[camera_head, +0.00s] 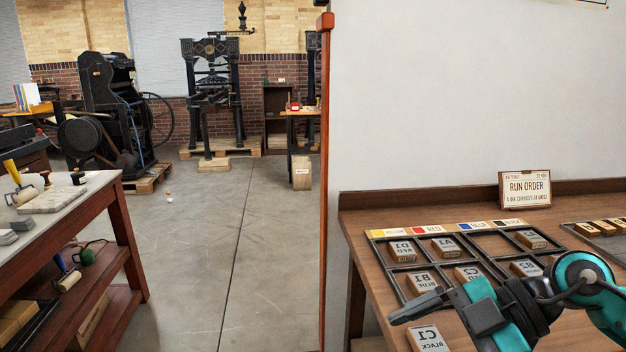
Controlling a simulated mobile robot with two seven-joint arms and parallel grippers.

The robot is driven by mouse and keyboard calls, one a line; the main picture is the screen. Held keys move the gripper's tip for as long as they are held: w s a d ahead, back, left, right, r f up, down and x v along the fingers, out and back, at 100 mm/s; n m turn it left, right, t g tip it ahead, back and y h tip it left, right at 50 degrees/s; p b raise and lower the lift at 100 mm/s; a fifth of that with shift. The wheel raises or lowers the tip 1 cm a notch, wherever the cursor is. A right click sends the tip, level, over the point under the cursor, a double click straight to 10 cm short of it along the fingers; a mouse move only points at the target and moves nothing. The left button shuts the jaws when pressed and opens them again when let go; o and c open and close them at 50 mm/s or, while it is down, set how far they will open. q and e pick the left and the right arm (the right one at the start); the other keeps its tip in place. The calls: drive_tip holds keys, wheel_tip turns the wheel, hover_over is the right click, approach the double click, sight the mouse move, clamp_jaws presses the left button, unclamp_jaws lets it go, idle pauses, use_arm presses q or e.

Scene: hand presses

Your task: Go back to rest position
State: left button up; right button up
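My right gripper (416,304) comes in from the lower right on a teal and black arm. Its dark fingers point left, above the front part of a wooden desk (372,226). They are seen nearly edge-on, so their gap cannot be made out. No block shows between them. A block marked C1 BLACK (428,339) lies on the desk just below the fingers, partly covered by the gripper. Several other marked blocks, such as one at the back left (402,251), lie in a black divided frame (490,244). My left gripper is not in view.
A RUN ORDER card (525,189) stands at the desk's back. Another tray (602,240) with blocks is at the right edge. A red post (325,180) and white wall border the desk. A side table (100,190) stands left; floor between is mostly clear.

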drive_tip(key=w+a+r+m+t+y, duration=0.2)
drive_tip(key=r+m+t+y, duration=0.1)
drive_tip(key=r+t, duration=0.25)
drive_tip(key=w+a+r+m+t+y, duration=0.2)
drive_tip(key=a+r+m+t+y, duration=0.15)
drive_tip(key=t, duration=0.25)
drive_tip(key=d+f+m+t+h, duration=0.3)
drive_tip(key=d+f+m+h, duration=1.1)
drive_tip(key=h, duration=0.4)
drive_tip(key=s+a+f+g, duration=0.3)
drive_tip(key=s+f+g, duration=1.05)
drive_tip(key=s, duration=0.55)
use_arm(q)
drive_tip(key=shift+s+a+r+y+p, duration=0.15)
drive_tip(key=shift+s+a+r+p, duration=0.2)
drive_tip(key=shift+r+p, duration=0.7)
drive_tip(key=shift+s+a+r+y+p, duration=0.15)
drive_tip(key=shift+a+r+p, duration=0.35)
drive_tip(key=shift+p, duration=0.9)
use_arm(e)
drive_tip(key=w+a+f+t+y, duration=0.2)
drive_tip(key=w+a+f+t, duration=0.1)
drive_tip(key=w+f+t, duration=0.2)
drive_tip(key=shift+w+n+t, duration=0.45)
drive_tip(key=shift+w+t, duration=0.8)
drive_tip(key=shift+t, duration=0.85)
